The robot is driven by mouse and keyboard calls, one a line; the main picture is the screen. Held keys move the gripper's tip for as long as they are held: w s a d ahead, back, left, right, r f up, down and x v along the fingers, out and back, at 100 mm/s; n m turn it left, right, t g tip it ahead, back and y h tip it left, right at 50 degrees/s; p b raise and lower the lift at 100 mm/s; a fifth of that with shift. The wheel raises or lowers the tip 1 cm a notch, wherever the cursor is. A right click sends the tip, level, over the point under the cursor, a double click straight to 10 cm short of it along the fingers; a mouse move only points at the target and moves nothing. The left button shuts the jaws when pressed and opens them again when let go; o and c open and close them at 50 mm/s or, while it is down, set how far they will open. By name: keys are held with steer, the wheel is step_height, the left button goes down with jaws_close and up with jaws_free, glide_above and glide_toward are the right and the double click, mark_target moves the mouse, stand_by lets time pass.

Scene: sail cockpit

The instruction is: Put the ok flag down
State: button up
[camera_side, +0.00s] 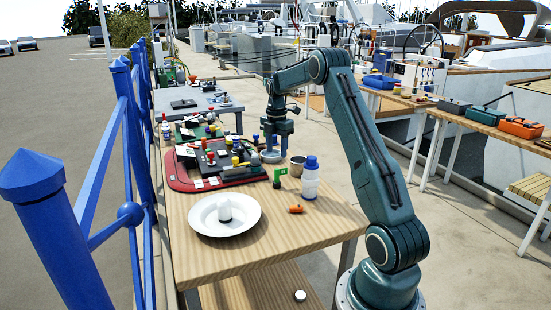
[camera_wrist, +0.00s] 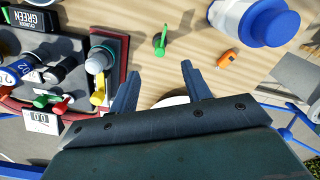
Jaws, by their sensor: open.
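A small green flag (camera_side: 279,175), which I take to be the ok flag, stands on the wooden table just right of the red-edged tray. It also shows in the wrist view (camera_wrist: 161,42), at top centre, on bare wood. I cannot read any mark on it. My gripper (camera_side: 272,153) hangs pointing down, above and beyond the flag in the side view. In the wrist view my gripper (camera_wrist: 160,82) has its two blue fingers apart with nothing between them, and the flag lies ahead of the fingertips, clear of them.
The red tray (camera_side: 178,180) carries a dark panel with knobs and valves. A white bottle with a blue cap (camera_side: 310,180), a brown cup (camera_side: 297,166), an orange piece (camera_side: 296,209) and a white plate (camera_side: 198,217) stand around the flag.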

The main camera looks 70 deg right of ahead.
stand_by(0.4)
steer(key=s+a+r+m+t, duration=0.1)
steer(key=a+r+m, duration=0.1)
steer(key=a+r, duration=0.45)
steer(key=s+a+r+m+t+h, duration=0.1)
steer(key=a+r+m, duration=0.15)
steer(key=a, duration=0.65)
steer(key=s+a+r+m, duration=0.1)
steer(key=a+r+m, duration=0.1)
steer(key=a+r, duration=0.5)
steer(key=s+a+f+m+t, duration=0.1)
steer(key=s+a+m, duration=0.3)
steer(key=s+a, duration=0.5)
steer(key=s+a+f+m+t+y, duration=0.1)
steer(key=s+a+m, duration=0.3)
steer(key=s+a, duration=0.4)
steer(key=shift+s+a+f+t, duration=0.4)
steer(key=shift+s+t, duration=0.15)
steer(key=shift+t, duration=0.25)
